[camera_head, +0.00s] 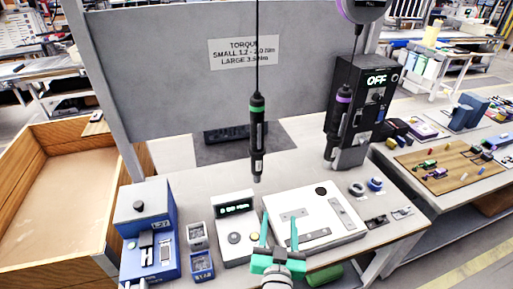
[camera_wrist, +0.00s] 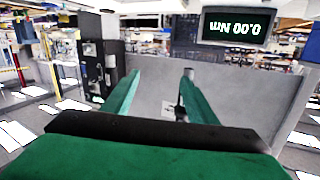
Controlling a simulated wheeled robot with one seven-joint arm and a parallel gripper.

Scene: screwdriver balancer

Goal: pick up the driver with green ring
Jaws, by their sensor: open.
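The driver with the green ring (camera_head: 257,138) hangs upright on a cable in front of the grey panel in the head view. It is dark, with the green ring near its top and its tip above the bench. My gripper (camera_head: 280,216) has green fingers. It is open and empty, below and slightly right of the driver, over the front of the white plate. In the wrist view my gripper (camera_wrist: 158,74) shows two spread fingers; a thin dark shape near the right finger is too small to name surely.
A driver with a purple ring (camera_head: 340,122) hangs at right by a black box (camera_head: 372,95) reading OFF. On the bench stand a blue device (camera_head: 150,235), small bins (camera_head: 201,262), a white display unit (camera_head: 236,232) and a white plate (camera_head: 333,208). A wooden crate (camera_head: 50,190) is left.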

